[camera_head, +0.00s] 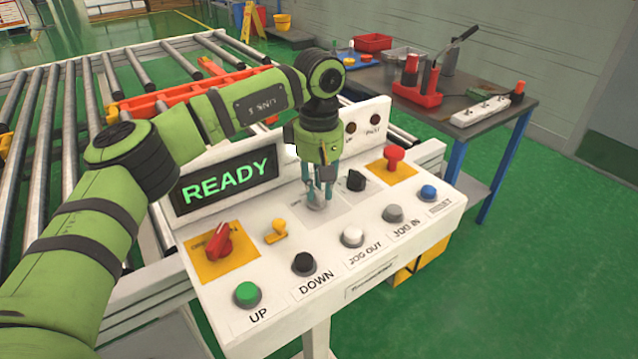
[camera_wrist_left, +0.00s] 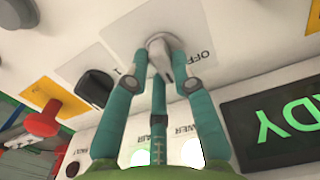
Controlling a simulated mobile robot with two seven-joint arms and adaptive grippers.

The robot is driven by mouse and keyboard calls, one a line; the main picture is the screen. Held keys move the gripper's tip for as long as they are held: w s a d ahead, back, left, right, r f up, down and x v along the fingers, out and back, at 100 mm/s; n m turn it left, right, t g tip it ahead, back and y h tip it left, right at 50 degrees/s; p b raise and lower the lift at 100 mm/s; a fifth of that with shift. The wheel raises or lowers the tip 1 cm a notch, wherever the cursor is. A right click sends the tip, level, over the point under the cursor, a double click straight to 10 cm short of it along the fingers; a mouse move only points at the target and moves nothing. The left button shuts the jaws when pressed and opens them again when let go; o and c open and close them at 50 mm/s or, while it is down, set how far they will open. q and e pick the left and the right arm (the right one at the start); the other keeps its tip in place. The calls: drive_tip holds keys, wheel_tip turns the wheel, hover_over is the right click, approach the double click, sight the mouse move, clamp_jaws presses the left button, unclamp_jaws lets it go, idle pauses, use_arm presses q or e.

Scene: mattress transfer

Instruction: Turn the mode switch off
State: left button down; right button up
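A grey rotary switch (camera_head: 317,199) sits near the middle of the white control panel, on a pale plate. In the left wrist view the switch (camera_wrist_left: 160,48) has "OFF" printed to its right and a "1" to its left. Its pointer lies between these marks, toward the bottom of the picture. My left gripper (camera_head: 319,194) points down over it. In the left wrist view its teal fingers close in on both sides of the switch and appear to touch it. The fingertips partly cover the switch. My right gripper is not in view.
A black knob (camera_head: 356,180) and red button (camera_head: 393,158) are right of the switch. A red selector (camera_head: 218,242), yellow key-like switch (camera_head: 276,231) and READY display (camera_head: 225,184) are left. Push buttons line the front, including a white one (camera_head: 352,237). Rollers (camera_head: 40,140) lie behind.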

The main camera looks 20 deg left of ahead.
sight(317, 189)
use_arm(q)
drive_tip(key=shift+a+n, duration=0.1)
drive_tip(key=shift+n, duration=2.3)
drive_tip(key=shift+a+n, duration=0.1)
drive_tip(key=shift+n, duration=2.5)
drive_tip(key=c, duration=1)
unclamp_jaws()
drive_tip(key=shift+c, duration=0.2)
wheel_tip(317, 189, up, 12)
